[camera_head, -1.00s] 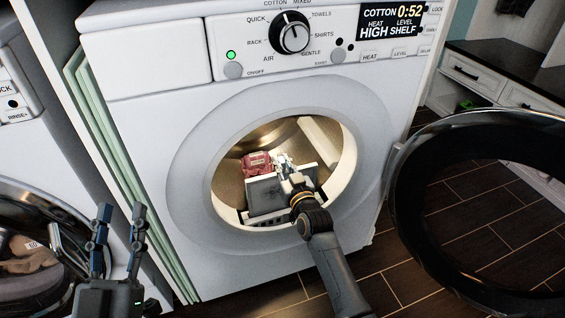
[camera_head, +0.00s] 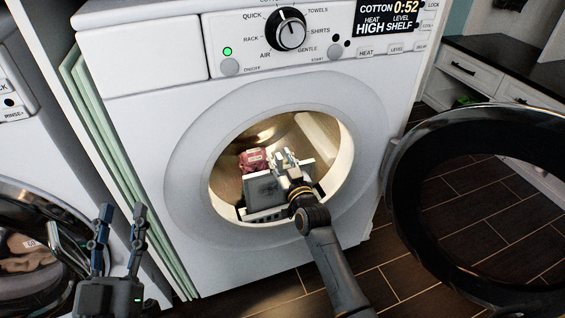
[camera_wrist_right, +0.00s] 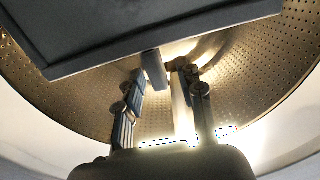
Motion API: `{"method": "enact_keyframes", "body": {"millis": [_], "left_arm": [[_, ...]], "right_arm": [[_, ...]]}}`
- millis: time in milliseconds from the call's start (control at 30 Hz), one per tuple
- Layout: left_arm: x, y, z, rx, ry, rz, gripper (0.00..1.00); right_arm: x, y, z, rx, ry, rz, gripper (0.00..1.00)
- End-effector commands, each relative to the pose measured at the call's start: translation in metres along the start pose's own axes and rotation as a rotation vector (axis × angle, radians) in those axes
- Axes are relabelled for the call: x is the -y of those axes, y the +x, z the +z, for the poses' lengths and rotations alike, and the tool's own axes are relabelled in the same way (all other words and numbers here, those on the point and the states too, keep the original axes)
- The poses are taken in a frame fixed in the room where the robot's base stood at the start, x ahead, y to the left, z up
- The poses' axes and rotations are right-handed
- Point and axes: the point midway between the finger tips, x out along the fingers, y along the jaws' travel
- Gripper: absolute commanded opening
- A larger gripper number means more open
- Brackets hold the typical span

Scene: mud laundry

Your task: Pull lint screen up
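The lint screen (camera_head: 264,190) is a grey rectangular panel standing tilted in the dryer's round opening, above the slot at its lower lip. My right gripper (camera_head: 286,160) reaches in from the front right and is at the screen's upper edge. In the right wrist view, the screen's dark frame (camera_wrist_right: 155,38) fills the top, and a small tab (camera_wrist_right: 154,69) sticks out from it between the fingertips. The tab is close to one finger; whether both fingers press on it is unclear. My left gripper (camera_head: 119,216) is open and empty at the lower left, away from the dryer.
A reddish cloth (camera_head: 254,159) lies in the perforated metal drum behind the screen. The dryer's round door (camera_head: 396,215) stands open at the right. A second machine (camera_head: 30,225) is at the left. Bare dark floor (camera_head: 390,265) shows between the dryer and its door.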

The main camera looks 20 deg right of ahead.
Motion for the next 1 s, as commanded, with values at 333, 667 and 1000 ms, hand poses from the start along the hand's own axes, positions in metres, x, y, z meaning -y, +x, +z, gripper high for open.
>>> {"method": "enact_keyframes", "body": {"millis": [333, 667, 1000], "left_arm": [[0.0, 0.0, 0.0, 0.0, 0.0, 0.0, 0.4], [0.0, 0.0, 0.0, 0.0, 0.0, 0.0, 0.4], [0.0, 0.0, 0.0, 0.0, 0.0, 0.0, 0.4]], "right_arm": [[0.0, -0.055, 0.002, 0.002, 0.0, 0.0, 0.38], [0.0, -0.11, 0.001, 0.001, -0.001, 0.0, 0.38], [0.0, -0.119, -0.001, -0.002, 0.0, 0.0, 0.38]]}}
